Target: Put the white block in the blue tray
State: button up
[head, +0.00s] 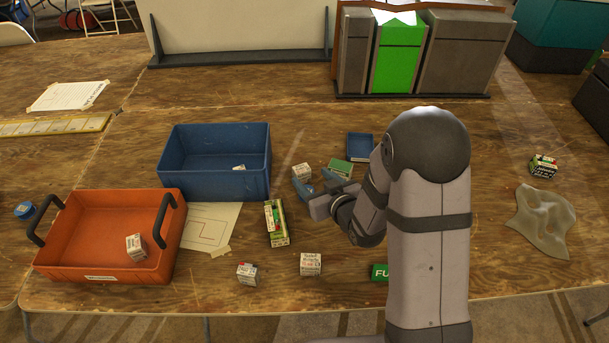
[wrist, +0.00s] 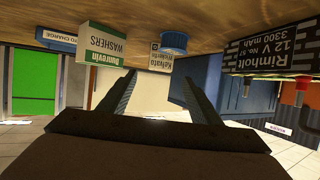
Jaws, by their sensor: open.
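My gripper (head: 320,183) is open, low over the middle of the table, with nothing between its fingers. A small white block (head: 301,172) with printed sides stands just beyond the fingertips. In the wrist view, which is upside down, a white block (wrist: 160,60) shows ahead between the open fingers (wrist: 160,80), apart from them. A small blue tray (head: 360,141) lies behind and to the right, partly hidden by my arm. Other white blocks stand at the front: one (head: 310,264) in the middle, another (head: 247,273) to its left.
A deep blue bin (head: 213,185) holds a small white item. An orange tray (head: 85,262) holds a white block (head: 136,246). A cloth (head: 543,220) lies right.

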aim_at(304, 174)
jog(key=b, duration=0.1)
jog(key=w+f+b, duration=0.1)
jog(key=b, duration=0.1)
jog(key=shift+a+f, duration=0.15)
jog(key=shift+a, duration=0.1)
jog(key=shift+w, duration=0.1)
jog(key=shift+x, duration=0.95)
jog(key=shift+f+p+x, duration=0.15)
jog(key=shift+p+x, duration=0.1)
jog(key=shift+x, duration=1.05)
jog(key=shift+f+p+x, duration=0.2)
jog(key=shift+x, duration=1.1)
jog(key=shift+d, duration=0.1)
jog(key=shift+c, duration=0.6)
jog(key=c, duration=1.1)
jog(key=shift+r, duration=0.15)
notch_tip(304, 174, up, 10)
jog(key=shift+f, duration=0.1)
